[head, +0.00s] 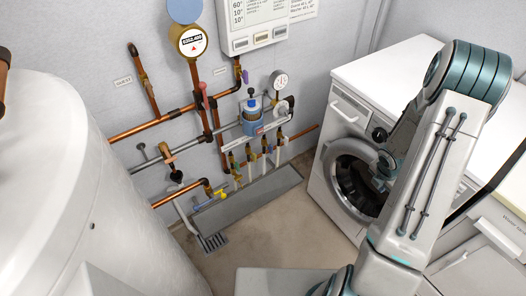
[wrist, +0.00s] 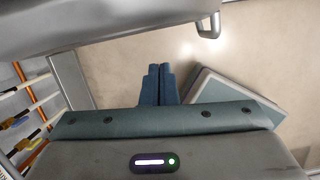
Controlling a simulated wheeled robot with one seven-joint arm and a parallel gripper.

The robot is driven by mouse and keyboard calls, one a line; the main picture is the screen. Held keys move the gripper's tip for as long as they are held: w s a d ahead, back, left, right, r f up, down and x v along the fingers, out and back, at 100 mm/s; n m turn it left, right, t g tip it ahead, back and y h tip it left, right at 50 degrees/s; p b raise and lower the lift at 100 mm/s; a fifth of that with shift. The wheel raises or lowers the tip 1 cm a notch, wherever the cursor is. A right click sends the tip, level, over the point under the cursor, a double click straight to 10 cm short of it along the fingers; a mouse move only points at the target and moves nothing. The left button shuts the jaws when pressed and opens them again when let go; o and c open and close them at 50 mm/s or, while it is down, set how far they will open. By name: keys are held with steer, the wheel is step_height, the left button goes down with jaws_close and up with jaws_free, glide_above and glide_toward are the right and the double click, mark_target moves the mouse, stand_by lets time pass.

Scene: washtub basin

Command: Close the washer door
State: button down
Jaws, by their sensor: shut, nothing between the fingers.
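The white washer (head: 345,107) stands at the right in the head view. Its round door area shows a silver ring (head: 337,197) around a dark centre (head: 354,184). My arm covers the right side of it, so the door's exact angle is unclear there. In the wrist view, a grey curved edge (wrist: 110,22) with a small metal hook (wrist: 208,27) spans the top, likely the door's rim and latch. My gripper (wrist: 158,72) is shut and empty, its fingertips below that edge and apart from it in the picture. In the head view its fingers are hidden.
A large white tank (head: 50,170) fills the left. Copper pipes (head: 150,128) and valves line the back wall above a grey floor trough (head: 250,200). Brown floor (head: 290,225) is open between trough and washer. A white cabinet (head: 480,245) stands at the lower right.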

stand_by(0.3)
steer(key=s+a+p+v, duration=0.1)
steer(key=p+v, duration=0.2)
steer(key=v, duration=0.7)
steer(key=s+a+f+p+v, duration=0.1)
steer(key=p+v, duration=0.2)
steer(key=v, duration=0.8)
steer(key=shift+s+a, duration=0.35)
steer(key=s+a+r+m+y, duration=0.1)
steer(key=s+a+r+m, duration=0.5)
steer(key=m, duration=0.6)
steer(key=s+a+r+m+t+y, duration=0.1)
steer(key=s+a+r+m, duration=0.5)
steer(key=a+r+m, duration=0.4)
steer(key=shift+s+r+m+t, duration=0.3)
steer(key=shift+s+r+m, duration=0.05)
steer(key=shift+r+m, duration=0.6)
